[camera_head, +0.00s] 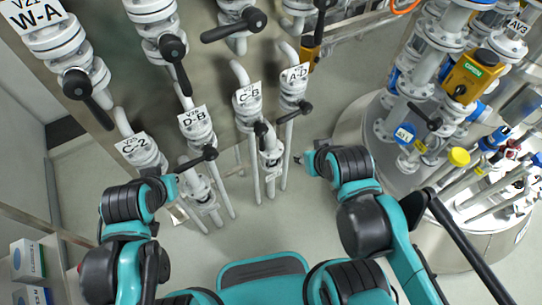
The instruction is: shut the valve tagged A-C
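I see no tag reading A-C in the head view. The readable valve tags are W-A (39,14), C-2 (131,146), D-B (194,121), C-B (248,94) and A-D (295,74). Black lever handles sit on the white flanged pipes by these tags. My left gripper (173,183) is by the lower pipes between C-2 and D-B, just below a black lever (197,158); contact is unclear. My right gripper (300,160) is in free space below the A-D pipe, apart from the levers. Both grippers' fingers are too small to read.
A round metal platform (352,127) with crowded pipes and a yellow box (472,77) stands at the right. A shelf with small boxes (28,260) is at lower left. The grey floor (262,225) in the middle is clear.

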